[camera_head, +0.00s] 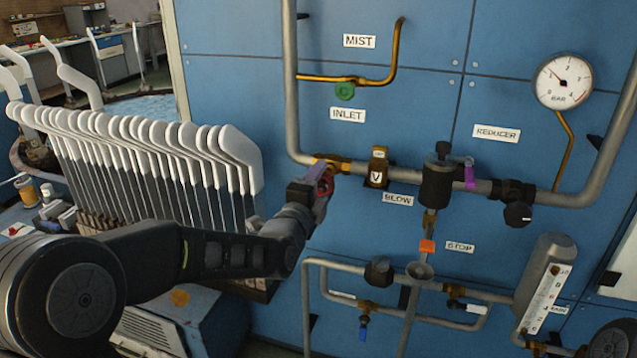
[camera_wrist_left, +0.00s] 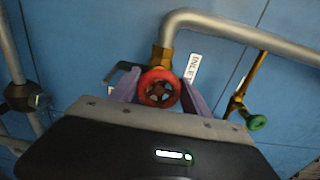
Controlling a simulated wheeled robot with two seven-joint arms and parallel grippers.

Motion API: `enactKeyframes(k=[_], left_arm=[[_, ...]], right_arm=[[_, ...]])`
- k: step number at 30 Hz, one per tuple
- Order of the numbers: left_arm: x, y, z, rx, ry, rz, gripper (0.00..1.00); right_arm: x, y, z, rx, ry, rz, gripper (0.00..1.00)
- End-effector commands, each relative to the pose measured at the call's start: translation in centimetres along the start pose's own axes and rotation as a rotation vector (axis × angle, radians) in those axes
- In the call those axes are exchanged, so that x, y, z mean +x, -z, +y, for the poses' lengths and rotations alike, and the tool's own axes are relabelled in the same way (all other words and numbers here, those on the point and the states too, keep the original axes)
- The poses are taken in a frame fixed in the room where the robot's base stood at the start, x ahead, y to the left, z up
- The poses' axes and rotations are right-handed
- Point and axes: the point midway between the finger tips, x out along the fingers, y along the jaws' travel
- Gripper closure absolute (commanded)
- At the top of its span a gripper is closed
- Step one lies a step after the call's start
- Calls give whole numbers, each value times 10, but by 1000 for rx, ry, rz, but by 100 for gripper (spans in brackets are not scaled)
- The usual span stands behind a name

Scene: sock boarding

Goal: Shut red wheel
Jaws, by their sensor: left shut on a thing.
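The red wheel (camera_wrist_left: 160,87) is a small round handwheel on a brass valve (camera_wrist_left: 161,56) at the lower bend of the grey inlet pipe. My left gripper (camera_wrist_left: 160,92) is shut on the red wheel, with one purple finger on each side of its rim. In the head view the red wheel (camera_head: 325,181) is largely hidden by my left gripper (camera_head: 320,182). The INLET label (camera_head: 347,115) is on the blue panel above it. My right gripper is not in view.
A green wheel (camera_head: 345,91) is on the thin brass MIST line above. A brass block marked V (camera_head: 377,168) and the dark reducer (camera_head: 437,182) are to the right on the same pipe. White sock forms (camera_head: 150,140) stand close on the left, behind my left arm.

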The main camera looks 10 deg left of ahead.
Motion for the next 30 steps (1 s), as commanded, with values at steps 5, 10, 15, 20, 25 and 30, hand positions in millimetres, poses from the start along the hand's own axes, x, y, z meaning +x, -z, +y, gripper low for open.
enactKeyframes(k=[5,10,15,20,25,30], left_arm=[[0,0,3,4,-6,1,42],[0,0,2,2,-4,1,28],[0,0,1,1,-2,0,23],[-1,0,0,0,-1,0,23],[-14,0,0,-1,0,0,23],[-41,0,0,-2,-1,0,23]], right_arm=[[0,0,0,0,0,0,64],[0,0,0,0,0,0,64],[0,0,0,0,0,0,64],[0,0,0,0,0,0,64],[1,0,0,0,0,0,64],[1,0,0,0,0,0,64]])
